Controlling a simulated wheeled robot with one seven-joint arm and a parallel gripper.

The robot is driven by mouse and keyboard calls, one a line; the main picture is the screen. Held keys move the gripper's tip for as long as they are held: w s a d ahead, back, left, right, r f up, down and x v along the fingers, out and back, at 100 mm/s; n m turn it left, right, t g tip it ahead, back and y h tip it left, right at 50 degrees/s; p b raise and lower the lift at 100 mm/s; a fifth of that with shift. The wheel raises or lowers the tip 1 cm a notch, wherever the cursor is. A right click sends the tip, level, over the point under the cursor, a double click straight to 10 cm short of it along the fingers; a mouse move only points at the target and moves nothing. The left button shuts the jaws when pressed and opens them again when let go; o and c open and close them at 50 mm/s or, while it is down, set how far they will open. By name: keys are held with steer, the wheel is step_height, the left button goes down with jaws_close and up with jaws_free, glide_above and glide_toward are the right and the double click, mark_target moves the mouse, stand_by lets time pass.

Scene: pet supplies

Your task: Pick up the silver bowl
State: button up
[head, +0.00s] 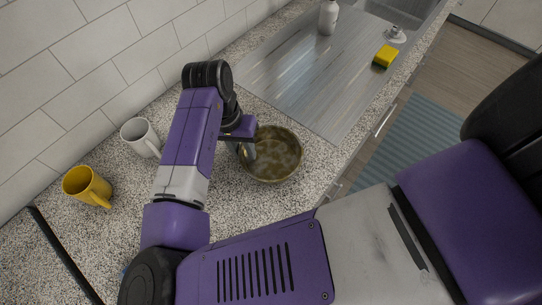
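The silver bowl (284,166) stands upright on the speckled counter, in the middle of the head view. Its shiny inside looks brownish and appears empty. My gripper (249,155) is at the bowl's left rim and points down. One finger shows inside the bowl near its left wall. The other finger is hidden behind my wrist and arm, so I cannot tell how far apart the fingers are or whether they touch the rim. The bowl appears to rest on the counter.
A white mug (139,136) and a yellow mug (86,186) stand left of my arm. A metal drainboard (318,75) lies beyond the bowl, with a yellow sponge (386,56) and a white bottle (328,16). The tiled wall (60,60) borders the counter (245,205).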

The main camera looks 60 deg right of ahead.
jaws_close()
stand_by(1.2)
